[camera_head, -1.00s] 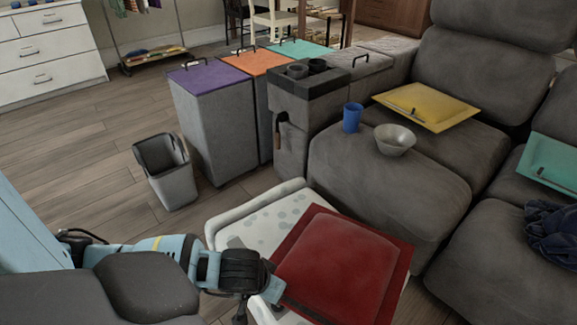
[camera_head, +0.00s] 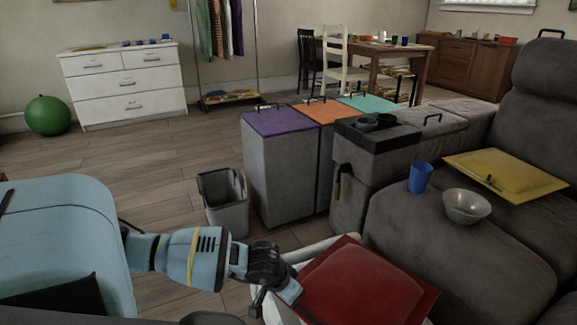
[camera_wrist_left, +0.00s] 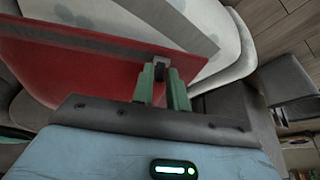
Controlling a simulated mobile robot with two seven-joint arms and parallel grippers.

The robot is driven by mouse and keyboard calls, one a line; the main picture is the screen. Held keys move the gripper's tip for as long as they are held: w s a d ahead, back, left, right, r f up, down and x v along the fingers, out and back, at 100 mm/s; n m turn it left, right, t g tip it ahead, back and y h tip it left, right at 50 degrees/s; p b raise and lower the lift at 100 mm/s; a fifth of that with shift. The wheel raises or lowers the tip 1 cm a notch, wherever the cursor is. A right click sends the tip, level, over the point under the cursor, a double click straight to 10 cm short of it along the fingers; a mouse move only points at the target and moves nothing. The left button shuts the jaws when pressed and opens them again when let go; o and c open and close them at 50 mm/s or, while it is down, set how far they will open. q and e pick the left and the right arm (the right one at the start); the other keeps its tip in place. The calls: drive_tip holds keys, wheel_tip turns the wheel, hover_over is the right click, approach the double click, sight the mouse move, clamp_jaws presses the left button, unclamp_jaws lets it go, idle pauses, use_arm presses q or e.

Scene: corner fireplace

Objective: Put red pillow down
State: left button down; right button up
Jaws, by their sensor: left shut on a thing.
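The red pillow (camera_head: 365,282) is at the bottom of the head view, above or on a white tray-like surface (camera_head: 318,247); I cannot tell whether they touch. My left gripper (camera_head: 288,290) is shut on the pillow's left edge. In the left wrist view, the red pillow (camera_wrist_left: 80,70) fills the upper left, and the gripper fingers (camera_wrist_left: 162,75) pinch its edge. The white surface (camera_wrist_left: 222,50) shows beyond it. My right gripper is in neither view.
A grey sofa (camera_head: 460,245) stands at the right, bearing a yellow pillow (camera_head: 505,173), a blue cup (camera_head: 420,177) and a metal bowl (camera_head: 466,206). A grey bin (camera_head: 226,203) and lidded boxes (camera_head: 280,165) stand ahead. Open wooden floor (camera_head: 130,160) lies at the left.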

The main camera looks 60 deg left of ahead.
use_arm(q)
drive_tip(key=shift+w+a, duration=0.1)
drive_tip(key=shift+a, duration=0.2)
drive_tip(key=f, duration=0.1)
drive_tip(key=f+b, duration=0.1)
drive_tip(key=f, duration=0.1)
drive_tip(key=shift+w+a+f+b, duration=0.1)
drive_tip(key=shift+a+f+b, duration=0.2)
drive_tip(key=c, duration=1.7)
unclamp_jaws()
drive_tip(key=o, duration=0.3)
